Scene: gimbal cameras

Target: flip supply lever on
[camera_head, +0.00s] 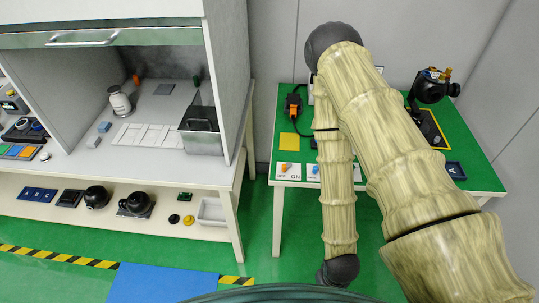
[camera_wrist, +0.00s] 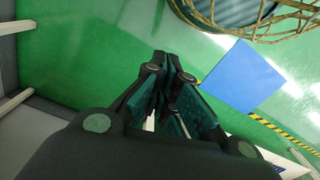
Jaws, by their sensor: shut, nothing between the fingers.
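In the head view, a white switch plate (camera_head: 287,172) marked OFF and ON lies at the front left of the green table, with a small orange lever (camera_head: 286,167) on it. A second white plate (camera_head: 312,178) with a blue lever (camera_head: 314,168) lies just to its right, partly hidden by my arm. I cannot read which lever is the supply one. My gripper (camera_wrist: 170,68) shows in the wrist view, shut and empty, over green floor. It touches no lever there, and the levers are out of that view. The gripper itself is not visible in the head view.
My arm covers the middle of the green table (camera_head: 262,150). An orange-and-black device (camera_head: 293,104) and a yellow square (camera_head: 289,140) lie behind the plates. A black instrument (camera_head: 430,88) stands at right. A white bench (camera_head: 170,165) stands left, with a floor gap between.

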